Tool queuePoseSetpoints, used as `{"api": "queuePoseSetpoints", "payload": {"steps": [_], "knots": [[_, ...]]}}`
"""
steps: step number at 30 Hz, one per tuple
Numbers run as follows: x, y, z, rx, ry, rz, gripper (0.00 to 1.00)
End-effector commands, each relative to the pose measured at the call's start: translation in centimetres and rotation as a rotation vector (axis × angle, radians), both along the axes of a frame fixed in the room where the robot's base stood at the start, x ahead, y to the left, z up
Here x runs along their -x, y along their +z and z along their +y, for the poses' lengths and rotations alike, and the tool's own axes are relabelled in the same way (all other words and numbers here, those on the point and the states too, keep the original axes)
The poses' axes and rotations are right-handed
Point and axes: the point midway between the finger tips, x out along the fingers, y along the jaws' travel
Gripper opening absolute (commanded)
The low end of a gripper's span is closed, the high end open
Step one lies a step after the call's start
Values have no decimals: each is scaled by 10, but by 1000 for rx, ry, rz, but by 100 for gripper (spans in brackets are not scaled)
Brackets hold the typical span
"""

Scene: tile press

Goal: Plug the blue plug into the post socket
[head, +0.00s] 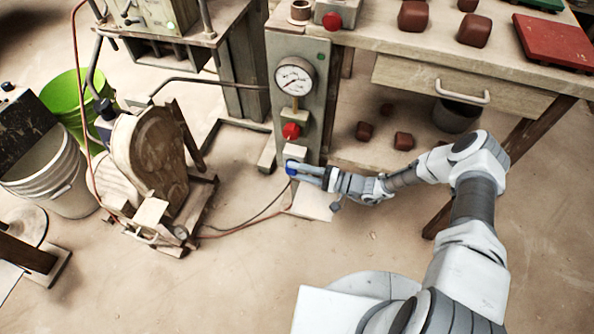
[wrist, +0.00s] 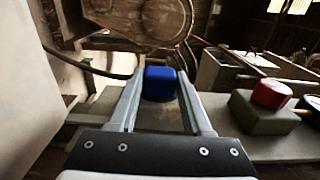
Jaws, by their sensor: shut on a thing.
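The blue plug (head: 291,168) is between the fingertips of my gripper (head: 303,172), low at the front of the grey post (head: 310,110). In the wrist view the blue plug (wrist: 160,82) sits between the two finger ends of my gripper (wrist: 160,88), which is shut on it. A light box (head: 295,152) on the post, just above the plug, may be the socket; its opening is not visible. I cannot tell whether the plug touches it or is seated in it.
The post carries a pressure gauge (head: 295,77) and a red knob (head: 291,131); the red knob (wrist: 272,93) also shows in the wrist view. A workbench (head: 400,40) with a drawer stands at right. A wooden-faced machine (head: 150,160) stands at left. Thin cables lie on the floor.

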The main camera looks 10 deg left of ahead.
Motion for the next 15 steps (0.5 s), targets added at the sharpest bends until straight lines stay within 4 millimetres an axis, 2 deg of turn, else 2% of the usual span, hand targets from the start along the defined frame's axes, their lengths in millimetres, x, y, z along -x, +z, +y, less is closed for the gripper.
{"api": "queuePoseSetpoints", "payload": {"steps": [4, 5, 9, 11, 15], "knots": [[-1, 1, 0, -1, -3, 0, 0], [-2, 1, 0, -1, -3, 0, 51], [-1, 1, 0, 0, -3, 0, 76], [-1, 0, 0, 0, -3, 0, 84], [-1, 0, 0, 0, -2, 0, 84]]}}
